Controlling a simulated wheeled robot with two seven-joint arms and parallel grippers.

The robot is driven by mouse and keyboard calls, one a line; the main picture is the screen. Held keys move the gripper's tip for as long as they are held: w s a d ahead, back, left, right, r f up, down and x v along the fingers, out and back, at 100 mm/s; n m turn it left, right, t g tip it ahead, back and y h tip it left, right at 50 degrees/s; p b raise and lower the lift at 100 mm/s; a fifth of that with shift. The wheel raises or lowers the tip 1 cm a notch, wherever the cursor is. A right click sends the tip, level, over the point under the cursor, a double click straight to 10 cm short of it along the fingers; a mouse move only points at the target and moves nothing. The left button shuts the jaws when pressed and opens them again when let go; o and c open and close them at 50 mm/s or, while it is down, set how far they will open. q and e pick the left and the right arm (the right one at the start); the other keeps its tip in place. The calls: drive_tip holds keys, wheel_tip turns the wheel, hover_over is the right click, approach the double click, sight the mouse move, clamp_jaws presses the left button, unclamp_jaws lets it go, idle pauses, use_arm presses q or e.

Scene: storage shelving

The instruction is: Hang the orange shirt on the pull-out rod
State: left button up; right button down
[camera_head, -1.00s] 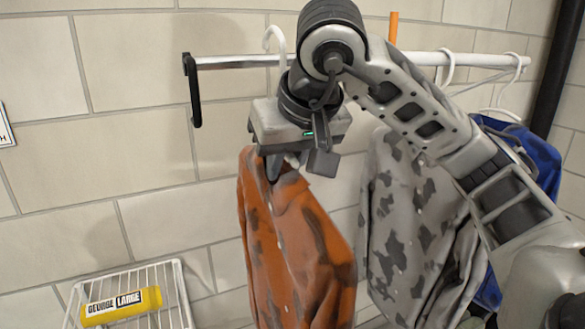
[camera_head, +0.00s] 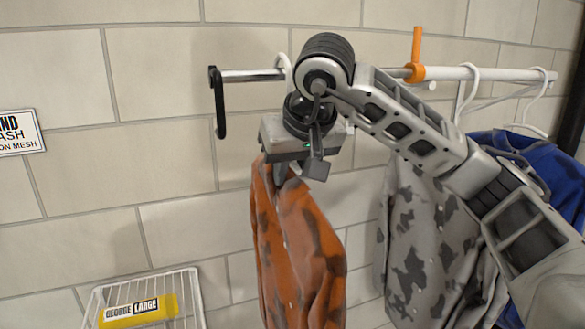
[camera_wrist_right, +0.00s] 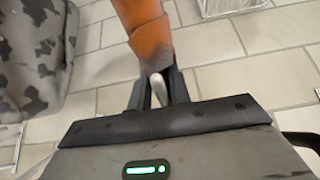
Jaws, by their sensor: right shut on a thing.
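The orange shirt (camera_head: 305,245) with dark patches hangs below my right gripper (camera_head: 280,170), which is shut on it at its top. In the right wrist view, the pale hanger (camera_wrist_right: 158,88) shows between the fingers of my right gripper (camera_wrist_right: 160,92), with the orange shirt (camera_wrist_right: 148,35) beyond. The hanger's white hook (camera_head: 284,62) shows at the rod (camera_head: 245,75), just left of my wrist. My arm covers part of it, so I cannot tell whether the rod bears it. The rod ends at the left in a black downturned handle (camera_head: 218,105). My left gripper is not in view.
A grey patterned shirt (camera_head: 412,255) and a blue garment (camera_head: 545,165) hang at the right. An orange upright clip (camera_head: 416,55) sits on the rod. A white wire basket (camera_head: 192,300) with a yellow label (camera_head: 138,311) is at lower left. A sign (camera_head: 18,132) is on the wall.

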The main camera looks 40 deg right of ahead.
drive_tip(key=shift+f, duration=0.3)
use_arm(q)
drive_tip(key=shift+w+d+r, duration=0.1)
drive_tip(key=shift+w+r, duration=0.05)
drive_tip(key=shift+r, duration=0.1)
